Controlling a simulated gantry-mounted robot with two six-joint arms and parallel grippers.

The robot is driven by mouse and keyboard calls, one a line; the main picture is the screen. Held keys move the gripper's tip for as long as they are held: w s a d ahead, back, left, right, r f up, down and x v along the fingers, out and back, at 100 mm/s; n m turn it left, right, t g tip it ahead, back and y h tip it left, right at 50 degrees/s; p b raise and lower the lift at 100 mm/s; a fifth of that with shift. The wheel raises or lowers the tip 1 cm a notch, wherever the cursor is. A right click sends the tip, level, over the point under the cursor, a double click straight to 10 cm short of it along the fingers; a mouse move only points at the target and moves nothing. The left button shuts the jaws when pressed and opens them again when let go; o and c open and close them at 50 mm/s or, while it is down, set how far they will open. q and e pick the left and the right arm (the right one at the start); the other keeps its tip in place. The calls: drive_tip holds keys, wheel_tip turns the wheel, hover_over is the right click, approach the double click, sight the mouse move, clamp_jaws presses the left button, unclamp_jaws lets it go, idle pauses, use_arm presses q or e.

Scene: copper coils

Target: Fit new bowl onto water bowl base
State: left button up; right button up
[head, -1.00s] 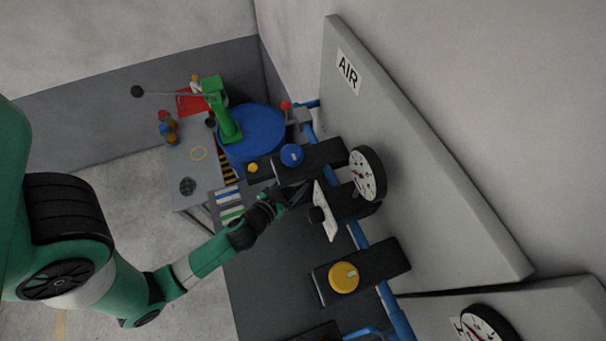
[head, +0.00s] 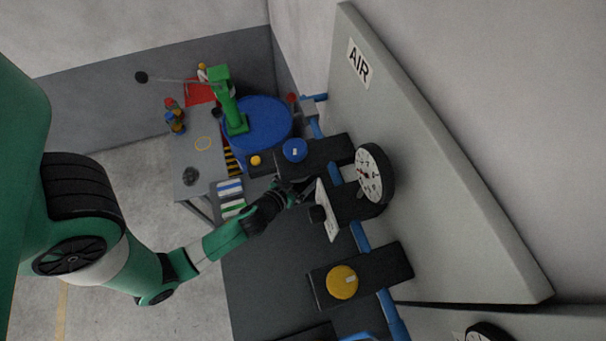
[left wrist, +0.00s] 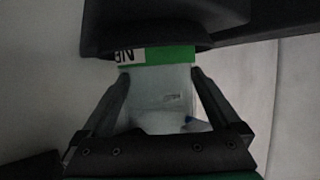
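The new bowl (left wrist: 160,95) is a clear, whitish cup with a green band and a partly hidden, upside-down label reading "NE". My left gripper (left wrist: 158,76) has a finger against each side of it. The bowl's banded rim is at the underside of a dark round base (left wrist: 150,38), which hides its top edge; I cannot tell whether it is seated. In the head view my left gripper (head: 302,189) is below the black block with the blue knob (head: 294,150), beside a white plate (head: 327,208). The bowl cannot be made out there. My right gripper is not in view.
A round gauge (head: 372,172) and the grey AIR panel (head: 425,150) stand close to the right of the gripper. A yellow knob (head: 342,282) on another black block is nearer. A bench (head: 185,160) with a blue drum (head: 262,120) is farther back.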

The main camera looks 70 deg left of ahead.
use_arm(q)
drive_tip(key=shift+r, duration=0.1)
drive_tip(key=shift+r+p, duration=0.35)
drive_tip(key=shift+p, duration=0.1)
drive_tip(key=shift+s+d, duration=0.25)
drive_tip(key=shift+s, duration=0.05)
drive_tip(key=b+v, duration=0.4)
drive_tip(key=v, duration=0.7)
drive_tip(key=shift+s+r, duration=0.1)
drive_tip(key=shift+r, duration=0.05)
